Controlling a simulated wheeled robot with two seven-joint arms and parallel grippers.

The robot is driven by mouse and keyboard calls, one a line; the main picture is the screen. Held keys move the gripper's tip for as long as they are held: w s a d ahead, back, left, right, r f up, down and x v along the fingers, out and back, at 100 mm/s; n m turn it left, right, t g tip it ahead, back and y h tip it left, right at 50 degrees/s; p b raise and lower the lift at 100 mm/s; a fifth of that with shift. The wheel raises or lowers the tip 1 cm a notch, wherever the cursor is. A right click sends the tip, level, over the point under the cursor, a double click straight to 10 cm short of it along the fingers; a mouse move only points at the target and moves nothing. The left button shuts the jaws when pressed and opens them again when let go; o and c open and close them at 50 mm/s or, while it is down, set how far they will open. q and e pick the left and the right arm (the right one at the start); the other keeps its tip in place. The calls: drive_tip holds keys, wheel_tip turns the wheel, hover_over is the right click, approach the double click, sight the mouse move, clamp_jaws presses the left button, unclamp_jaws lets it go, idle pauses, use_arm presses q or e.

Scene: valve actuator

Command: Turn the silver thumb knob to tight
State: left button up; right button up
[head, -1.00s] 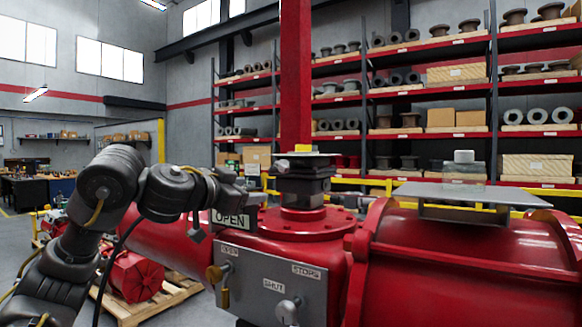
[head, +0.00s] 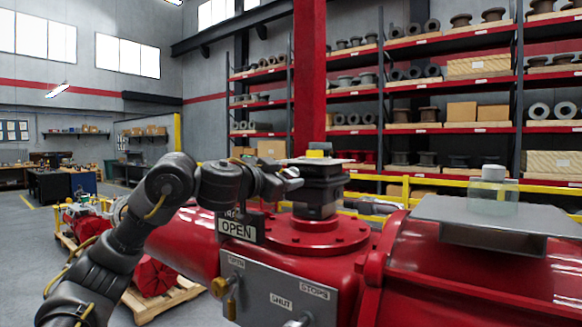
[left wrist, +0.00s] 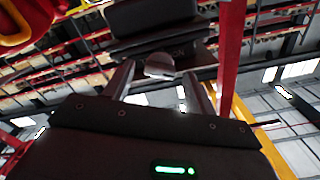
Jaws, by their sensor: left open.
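A silver round knob (left wrist: 160,66) shows in the left wrist view, against a black box (left wrist: 158,25) with partly readable lettering. My left gripper (left wrist: 162,85) has its two fingers spread, one on each side of the knob's line. I cannot tell whether they touch it. In the head view my left gripper (head: 292,178) is at the left side of the black box (head: 319,185) on top of the red actuator (head: 315,237). The knob is not clearly distinguishable there. My right gripper is not in view.
An OPEN sign (head: 237,229) hangs just below my left gripper. A grey panel (head: 275,292) carries a brass lever (head: 222,287) and a silver stop (head: 299,321) cut off at the bottom edge. A flat grey plate (head: 490,220) lies to the right.

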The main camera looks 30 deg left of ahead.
sight(292, 173)
use_arm(q)
drive_tip(key=shift+w+d+r, duration=0.1)
drive_tip(key=shift+w+d, duration=0.1)
drive_tip(key=shift+w, duration=0.7)
drive_tip(key=shift+w+p, duration=0.25)
drive_tip(key=shift+p, duration=0.05)
drive_tip(key=shift+c, duration=0.5)
drive_tip(key=c, duration=0.9)
